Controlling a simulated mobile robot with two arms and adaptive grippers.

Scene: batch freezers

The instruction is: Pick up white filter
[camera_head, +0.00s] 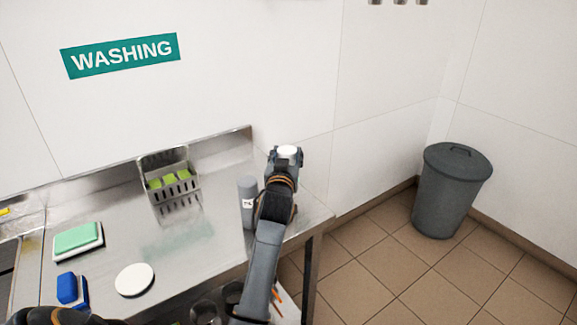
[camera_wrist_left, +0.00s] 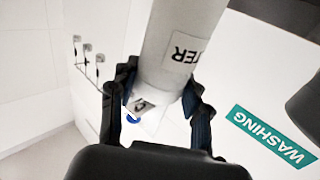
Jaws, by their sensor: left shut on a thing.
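A grey labelled cylinder (camera_head: 247,203) stands on the counter (camera_head: 190,255) close beside my left arm. A metal basket with green items (camera_head: 175,190), a green sponge (camera_head: 77,237), a blue item (camera_head: 67,288) and a white disc (camera_head: 134,280) are further left. A grey bin (camera_head: 448,195) stands right.

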